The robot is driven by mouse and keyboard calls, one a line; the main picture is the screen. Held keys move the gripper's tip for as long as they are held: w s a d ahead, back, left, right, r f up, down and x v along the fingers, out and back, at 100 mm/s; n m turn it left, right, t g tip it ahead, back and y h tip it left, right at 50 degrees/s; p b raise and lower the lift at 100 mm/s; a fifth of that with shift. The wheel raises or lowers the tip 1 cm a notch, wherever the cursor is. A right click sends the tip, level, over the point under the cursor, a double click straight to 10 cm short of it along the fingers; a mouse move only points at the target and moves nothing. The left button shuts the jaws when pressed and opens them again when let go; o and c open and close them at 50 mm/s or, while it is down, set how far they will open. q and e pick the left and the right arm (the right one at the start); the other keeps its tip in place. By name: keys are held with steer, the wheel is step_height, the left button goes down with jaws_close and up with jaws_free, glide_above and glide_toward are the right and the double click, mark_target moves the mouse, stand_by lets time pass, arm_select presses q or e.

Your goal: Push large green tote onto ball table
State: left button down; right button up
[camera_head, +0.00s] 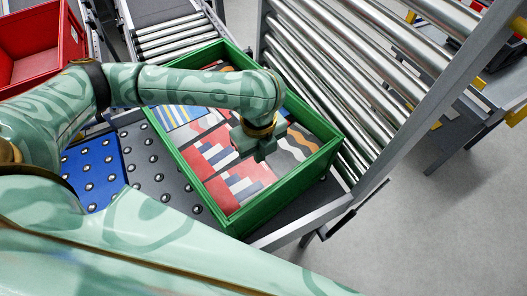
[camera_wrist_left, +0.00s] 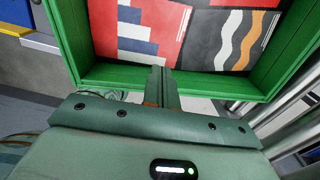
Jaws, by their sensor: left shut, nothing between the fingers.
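The large green tote (camera_head: 326,153) is open-topped and holds several flat boxes with red, dark, blue and striped faces. It sits at an angle over the dark grey ball table (camera_head: 155,165), beside the steel rollers on its right. My left gripper (camera_head: 256,152) is over the tote's opening in the head view, shut and empty. In the left wrist view its closed fingers (camera_wrist_left: 162,82) overlap the tote's near wall (camera_wrist_left: 115,76); I cannot tell whether they touch. My right gripper is not in view.
A blue ball panel (camera_head: 92,172) adjoins the grey one on the left. A red tote (camera_head: 35,50) stands at the upper left. Roller conveyors run behind (camera_head: 172,35) and along the right (camera_head: 350,75). Bare floor (camera_head: 450,210) lies at the lower right.

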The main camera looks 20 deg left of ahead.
arm_select(q)
steer(key=b, duration=0.3)
glide_above(269, 182)
steer(key=a, duration=0.3)
steer(key=f, duration=0.8)
steer(key=shift+s+d, duration=0.15)
steer(key=shift+d, duration=0.05)
steer(key=s+d, duration=0.1)
steer(key=d, duration=0.1)
steer(key=shift+s+d+r, duration=0.1)
steer(key=shift+s+d, duration=0.5)
steer(key=shift+d, duration=0.15)
